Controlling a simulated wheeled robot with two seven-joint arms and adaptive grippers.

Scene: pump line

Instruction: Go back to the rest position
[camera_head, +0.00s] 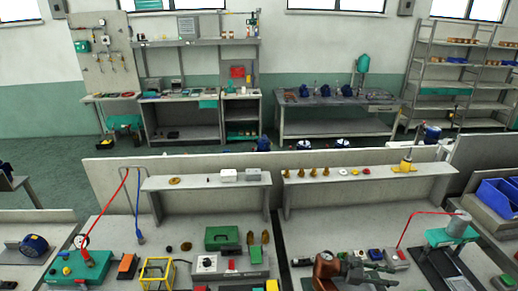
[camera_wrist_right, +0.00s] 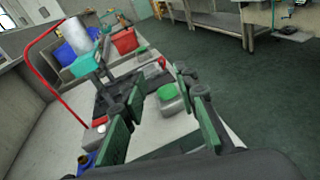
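My right gripper (camera_head: 380,272) shows at the bottom right of the head view, dark grey, above the right-hand bench (camera_head: 300,235). In the right wrist view its two fingers with green pads stand well apart, and the gripper (camera_wrist_right: 155,92) is open with nothing held between them. Beyond the fingers is a small grey box with a green top (camera_wrist_right: 168,92), apart from the pads. My left gripper is in neither view.
A teal press-like stand with a grey cylinder (camera_head: 458,226) and red hose is right of the gripper. A copper-coloured part (camera_head: 327,268) is close on its left. A shelf (camera_head: 365,183) with small parts runs behind. Blue bins (camera_head: 497,197) stand at far right.

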